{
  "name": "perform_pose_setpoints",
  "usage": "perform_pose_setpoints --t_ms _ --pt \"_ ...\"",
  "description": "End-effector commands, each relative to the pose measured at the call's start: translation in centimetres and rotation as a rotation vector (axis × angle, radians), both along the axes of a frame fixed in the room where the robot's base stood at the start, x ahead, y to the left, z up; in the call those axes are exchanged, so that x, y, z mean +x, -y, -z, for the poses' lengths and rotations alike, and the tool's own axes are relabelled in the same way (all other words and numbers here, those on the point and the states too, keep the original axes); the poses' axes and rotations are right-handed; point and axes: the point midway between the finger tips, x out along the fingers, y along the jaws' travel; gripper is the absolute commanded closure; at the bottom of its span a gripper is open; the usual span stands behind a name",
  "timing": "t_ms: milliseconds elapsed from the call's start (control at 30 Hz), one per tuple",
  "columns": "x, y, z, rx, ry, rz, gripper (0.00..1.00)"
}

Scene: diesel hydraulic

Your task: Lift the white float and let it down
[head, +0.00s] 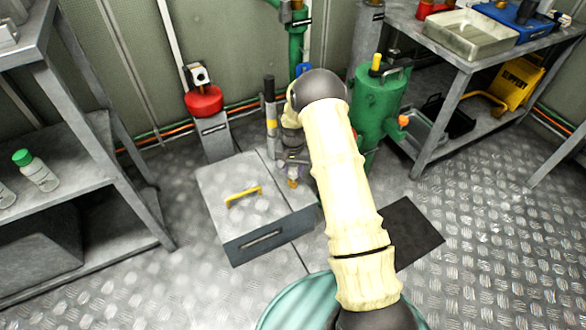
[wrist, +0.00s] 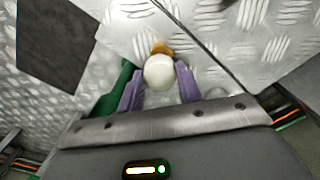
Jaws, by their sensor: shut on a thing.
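The white float (wrist: 159,72) is a round, pale ball between the two purple fingers of my gripper (wrist: 158,80) in the wrist view. The fingers are shut on it, one on each side. A brass-coloured piece (wrist: 161,48) shows just beyond the float. In the head view my gripper (head: 292,163) points down beside the right back edge of the grey floor box, mostly behind my arm. The float is only a small pale spot there, and its height cannot be told clearly.
A grey box with a yellow handle (head: 243,196) stands left of my gripper. A green tank (head: 378,105) stands to the right. A red valve body (head: 204,101) is behind left. A shelf (head: 85,150) and a workbench (head: 455,62) flank the space. A dark mat (head: 408,232) lies right.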

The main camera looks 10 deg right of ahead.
Motion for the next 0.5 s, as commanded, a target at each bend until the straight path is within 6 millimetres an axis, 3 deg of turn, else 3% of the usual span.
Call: perform_pose_setpoints --t_ms 167,500 --pt "0.0 0.0 -0.5 0.000 0.000 0.000 1.00" --pt "0.0 0.0 -4.3 0.000 0.000 -0.001 1.00"
